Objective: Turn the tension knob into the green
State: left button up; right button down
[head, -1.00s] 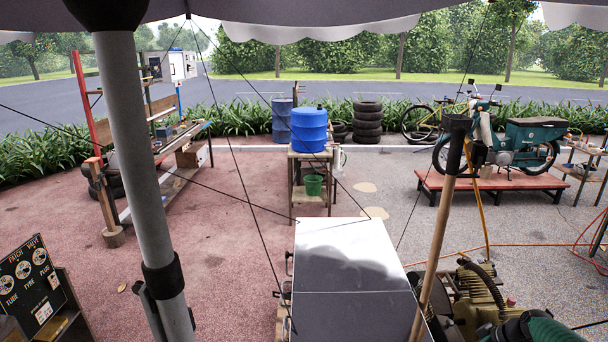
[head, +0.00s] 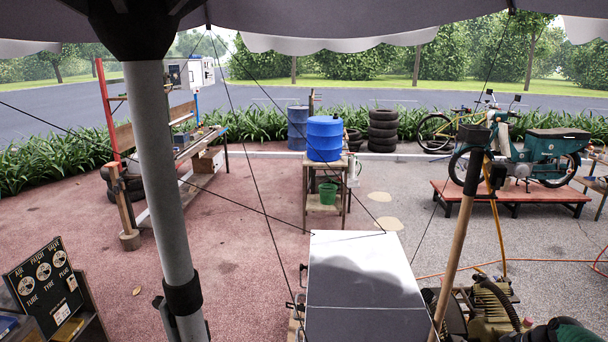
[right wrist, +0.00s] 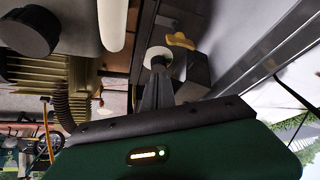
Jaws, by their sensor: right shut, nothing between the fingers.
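My right gripper (right wrist: 158,72) points up the right wrist view from its dark mount, with its narrow fingers shut and empty. Right at its fingertips is a pale round disc with a dark centre (right wrist: 158,53). I cannot tell whether this is the tension knob, or whether the fingers touch it. My left gripper is not in view.
A white-topped cabinet (head: 365,270) stands front centre. A wooden pole (head: 455,240) and a grey tent post (head: 170,200) rise close by. A small yellow object (right wrist: 181,40) lies beyond my right fingertips. A blue drum (head: 324,138) stands on a wooden stand behind.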

jog(key=f+m, duration=0.2)
jog(key=a+f+m+g+h+p, duration=0.1)
jog(key=f+m, duration=0.1)
jog(key=w+f+m+g+h, duration=0.1)
jog(key=f, duration=0.1)
jog(key=shift+a+m+p, duration=0.35)
jog(key=shift+m+p, duration=0.05)
jog(key=shift+a+r, duration=0.1)
jog(key=shift+s+a+r, duration=0.1)
dwell(0.8)
jog(key=shift+h+b, duration=0.3)
jog(key=shift+b, duration=0.55)
jog(key=shift+d, duration=0.2)
